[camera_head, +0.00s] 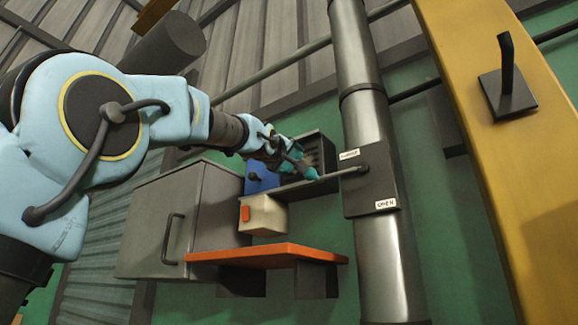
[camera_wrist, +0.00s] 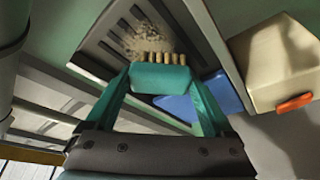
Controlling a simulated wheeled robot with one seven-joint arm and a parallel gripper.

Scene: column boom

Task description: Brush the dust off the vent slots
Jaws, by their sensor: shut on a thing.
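My gripper (camera_wrist: 160,80) is shut on a small brush (camera_wrist: 160,74), a teal block with a row of tan bristles (camera_wrist: 160,57). In the wrist view the bristles point at a dark slotted vent (camera_wrist: 103,45). I cannot tell whether the bristles touch the vent. In the head view my gripper (camera_head: 298,164) is in front of the dark vent box (camera_head: 322,140), whose slots are largely hidden by it.
A blue panel (camera_head: 258,176) and a cream box with an orange button (camera_head: 264,215) sit close beside the vent. A metal column (camera_head: 367,120) with a labelled lever stands right. Below are an orange shelf (camera_head: 262,255) and a grey cabinet (camera_head: 175,220).

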